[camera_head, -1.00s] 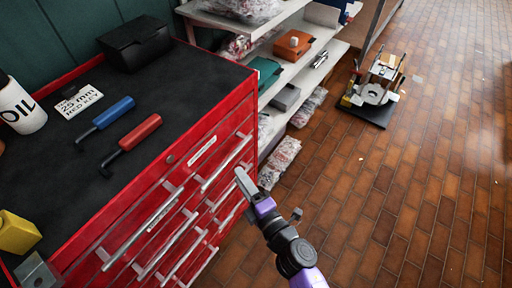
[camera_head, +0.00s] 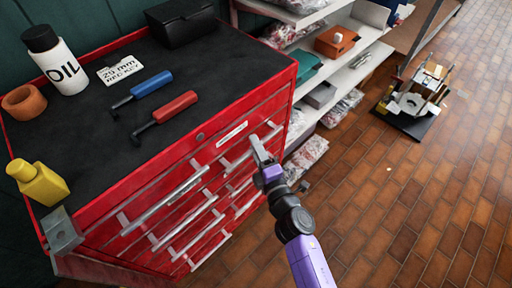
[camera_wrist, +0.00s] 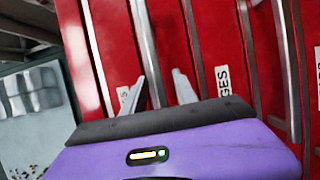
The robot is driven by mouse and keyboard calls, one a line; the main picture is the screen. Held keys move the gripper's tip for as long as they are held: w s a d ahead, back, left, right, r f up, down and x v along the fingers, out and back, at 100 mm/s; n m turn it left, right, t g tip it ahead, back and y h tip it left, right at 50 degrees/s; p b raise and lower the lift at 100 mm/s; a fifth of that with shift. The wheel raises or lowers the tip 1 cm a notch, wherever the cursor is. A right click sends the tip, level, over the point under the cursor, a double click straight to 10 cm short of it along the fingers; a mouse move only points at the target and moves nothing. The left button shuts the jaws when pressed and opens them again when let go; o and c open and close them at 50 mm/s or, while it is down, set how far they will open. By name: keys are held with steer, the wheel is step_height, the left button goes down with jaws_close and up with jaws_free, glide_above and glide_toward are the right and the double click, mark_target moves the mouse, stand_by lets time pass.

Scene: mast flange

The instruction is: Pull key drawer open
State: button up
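The red tool chest (camera_head: 165,160) has several drawers, each with a pale bar handle; all look shut. The top right drawer carries a white label (camera_head: 232,134), too small to read, so I cannot confirm which is the key drawer. My gripper (camera_head: 259,150) is at the chest front, near the right-hand handles (camera_head: 250,150). In the wrist view my gripper (camera_wrist: 160,88) has its two fingers apart. One handle bar (camera_wrist: 145,45) runs between the fingers in the picture; I cannot tell whether it is within their grasp. A label ending in "GES" (camera_wrist: 223,81) is beside it.
Shelves (camera_head: 325,75) stand behind right. The tiled floor at right is mostly clear.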

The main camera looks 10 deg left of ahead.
jaws_close()
stand_by(1.3)
